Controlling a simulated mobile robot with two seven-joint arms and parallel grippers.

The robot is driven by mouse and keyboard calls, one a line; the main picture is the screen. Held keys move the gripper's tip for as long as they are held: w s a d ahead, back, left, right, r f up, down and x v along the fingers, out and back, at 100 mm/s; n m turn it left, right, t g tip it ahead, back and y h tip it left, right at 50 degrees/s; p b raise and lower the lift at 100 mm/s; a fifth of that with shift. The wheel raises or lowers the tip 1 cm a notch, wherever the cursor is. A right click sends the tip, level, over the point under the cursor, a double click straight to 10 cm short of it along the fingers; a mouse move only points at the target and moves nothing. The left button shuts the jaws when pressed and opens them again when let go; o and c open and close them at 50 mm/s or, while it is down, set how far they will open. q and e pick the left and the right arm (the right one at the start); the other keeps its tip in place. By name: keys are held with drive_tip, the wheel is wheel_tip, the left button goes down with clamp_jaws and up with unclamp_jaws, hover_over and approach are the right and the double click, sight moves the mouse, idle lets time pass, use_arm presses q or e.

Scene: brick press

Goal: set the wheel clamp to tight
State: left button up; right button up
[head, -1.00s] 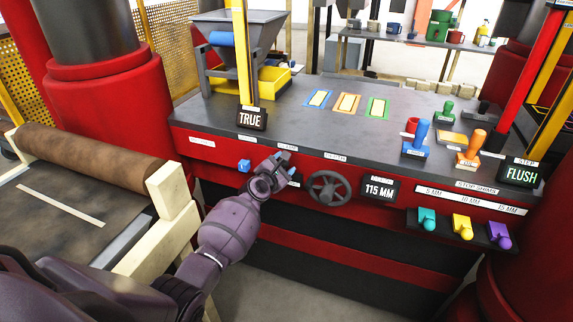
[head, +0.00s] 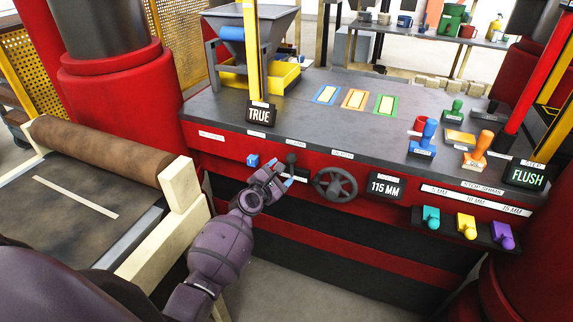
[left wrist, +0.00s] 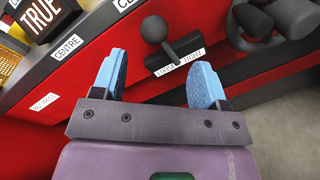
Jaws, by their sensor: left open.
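The wheel clamp (head: 291,160) is a small black lever with a round knob on the red front panel, left of the black handwheel (head: 335,184). In the left wrist view the clamp (left wrist: 155,29) has its knob tipped up and to the left of its pivot. A white label below it reads TIGHT at its right end; its left word is hard to read. My left gripper (head: 281,173) is open and empty, just in front of and below the clamp. In the left wrist view its blue fingertips (left wrist: 158,68) are spread, with the lever beyond the gap between them. My right gripper is not in view.
The handwheel (left wrist: 278,20) is close on the right of the clamp. A blue knob (head: 253,160) is on its left. Displays read TRUE (head: 260,115), 115 MM (head: 385,186) and FLUSH (head: 526,175). A wooden frame post (head: 182,184) stands left of my forearm.

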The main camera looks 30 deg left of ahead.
use_arm(q)
drive_tip(key=shift+s+r, duration=0.1)
drive_tip(key=shift+s, duration=1.05)
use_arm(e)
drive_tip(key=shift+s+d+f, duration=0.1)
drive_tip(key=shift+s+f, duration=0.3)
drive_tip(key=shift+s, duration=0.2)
use_arm(q)
drive_tip(key=shift+c, duration=0.5)
